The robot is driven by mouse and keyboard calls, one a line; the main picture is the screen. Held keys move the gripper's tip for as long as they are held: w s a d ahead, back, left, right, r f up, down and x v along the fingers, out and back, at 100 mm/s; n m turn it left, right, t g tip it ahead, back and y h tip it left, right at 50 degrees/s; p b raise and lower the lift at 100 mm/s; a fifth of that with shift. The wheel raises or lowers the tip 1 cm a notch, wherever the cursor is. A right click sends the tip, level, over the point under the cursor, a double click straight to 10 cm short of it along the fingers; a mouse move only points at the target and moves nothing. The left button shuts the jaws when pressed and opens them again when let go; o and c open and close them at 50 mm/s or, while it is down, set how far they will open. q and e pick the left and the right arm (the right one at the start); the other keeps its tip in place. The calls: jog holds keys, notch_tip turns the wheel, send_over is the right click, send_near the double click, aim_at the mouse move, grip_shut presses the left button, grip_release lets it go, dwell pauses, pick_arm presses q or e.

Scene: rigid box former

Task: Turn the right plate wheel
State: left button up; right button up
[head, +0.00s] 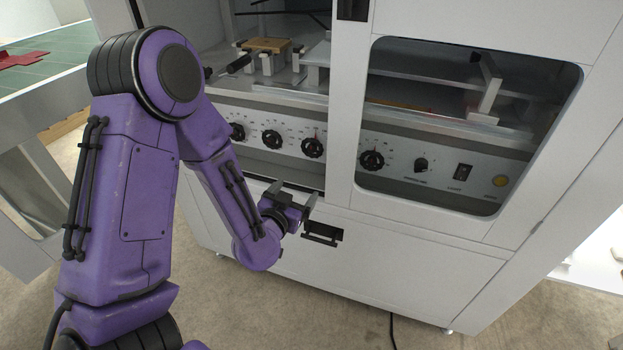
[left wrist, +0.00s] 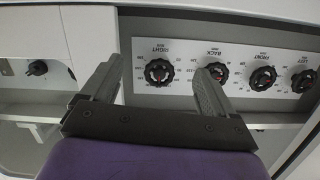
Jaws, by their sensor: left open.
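The right plate wheel (left wrist: 158,72) is a round black knob under the label RIGHT, on a light dial panel in the left wrist view. In the head view the wheel (head: 371,160) shows through the window, just right of the white post. My left gripper (head: 291,194) is open and empty, low in front of the machine and below the row of wheels. In the left wrist view its fingers (left wrist: 153,80) frame the right wheel from a distance, without touching it. My right gripper is not in view.
Similar wheels for back (left wrist: 215,72), front (left wrist: 262,78) and left stand in the same row. A white post (head: 345,110) divides the open bay from the window. A green-topped table (head: 50,65) stands at the left.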

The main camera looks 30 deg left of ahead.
pick_arm(q)
jog(key=m+t, duration=0.1)
jog(key=t, duration=0.1)
send_near(311, 150)
jog(key=shift+y, duration=0.3)
jog(key=b+x, duration=0.1)
jog(key=x, duration=0.8)
jog(key=shift+w+d, duration=0.1)
jog(key=shift+w, duration=0.2)
jog(key=c, duration=1.1)
